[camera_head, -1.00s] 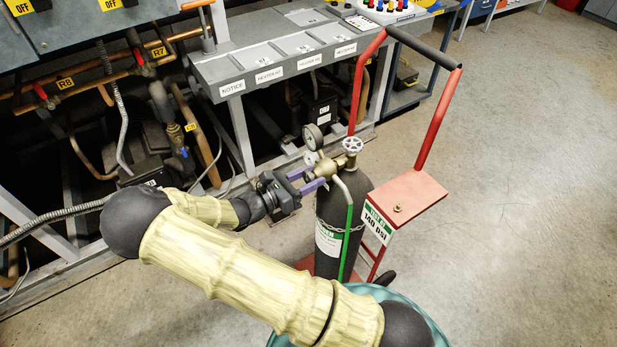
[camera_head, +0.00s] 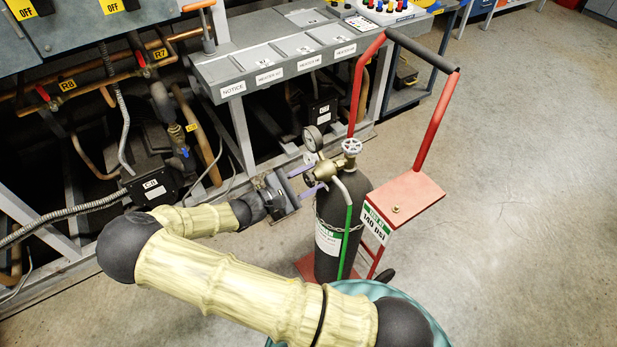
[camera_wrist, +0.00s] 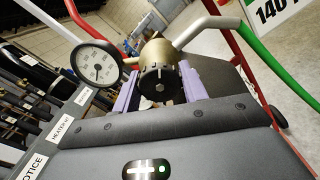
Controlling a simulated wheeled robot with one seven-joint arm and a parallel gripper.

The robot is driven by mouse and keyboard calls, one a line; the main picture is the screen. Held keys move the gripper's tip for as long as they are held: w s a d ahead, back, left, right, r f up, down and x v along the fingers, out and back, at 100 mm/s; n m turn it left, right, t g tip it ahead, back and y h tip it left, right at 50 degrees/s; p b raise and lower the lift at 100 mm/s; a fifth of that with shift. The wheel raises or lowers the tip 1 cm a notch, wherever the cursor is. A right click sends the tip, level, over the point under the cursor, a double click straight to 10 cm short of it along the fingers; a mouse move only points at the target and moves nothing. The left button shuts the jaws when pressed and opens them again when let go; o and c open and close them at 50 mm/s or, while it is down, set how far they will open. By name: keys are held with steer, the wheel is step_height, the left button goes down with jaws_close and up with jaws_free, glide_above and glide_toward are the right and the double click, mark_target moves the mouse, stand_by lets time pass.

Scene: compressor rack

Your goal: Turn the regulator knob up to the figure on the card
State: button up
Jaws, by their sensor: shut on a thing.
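The brass regulator (camera_head: 322,170) sits on a dark gas cylinder (camera_head: 328,213). Its dark ribbed knob (camera_wrist: 158,80) faces my wrist camera. My gripper (camera_head: 303,180) has purple fingers on either side of the knob and is shut on it; the fingers also show in the wrist view (camera_wrist: 158,90). The round white gauge (camera_head: 313,138) stands above the regulator and shows at left in the wrist view (camera_wrist: 95,63); its figures are too small to read. The card (camera_head: 376,224) on the red cart reads 140 psi under a green band.
A red hand cart (camera_head: 410,195) carries the cylinder. A green hose (camera_head: 347,240) runs down the cylinder's front. A grey rack with labelled panels (camera_head: 275,60) and pipes stands behind and left. Open floor (camera_head: 520,200) lies to the right.

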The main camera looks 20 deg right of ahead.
steer(key=m, duration=0.3)
steer(key=shift+m, duration=0.4)
steer(key=m, duration=0.3)
steer(key=shift+m, duration=0.3)
steer(key=m+b, duration=0.1)
steer(key=m, duration=0.5)
steer(key=o, duration=1)
